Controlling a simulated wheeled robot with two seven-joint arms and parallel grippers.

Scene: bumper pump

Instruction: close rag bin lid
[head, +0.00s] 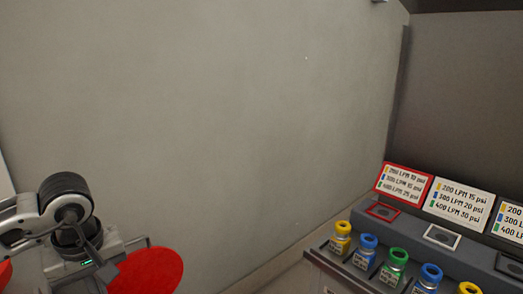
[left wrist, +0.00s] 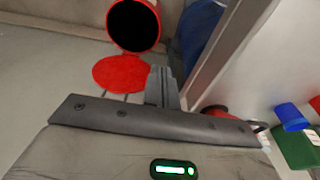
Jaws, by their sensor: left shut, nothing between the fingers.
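The rag bin shows in the left wrist view as a red round rim (left wrist: 154,14) around a dark opening at the top. A flat red disc, which looks like its lid (left wrist: 118,73), lies beside the opening, so the bin appears open. In the head view a red disc (head: 152,272) shows at the bottom left, partly cut off and partly behind my left arm. My left gripper (left wrist: 160,88) is shut and empty, with its fingers at the lid's right edge in the wrist picture. I cannot tell whether they touch it. My right gripper is not in view.
A grey counter (head: 329,264) at the right holds several small bottles with coloured tops, with pressure signs (head: 403,181) behind. A plain grey wall (head: 220,120) fills the middle. In the left wrist view a blue object (left wrist: 199,32) stands beside the bin, next to a pale upright panel (left wrist: 232,45).

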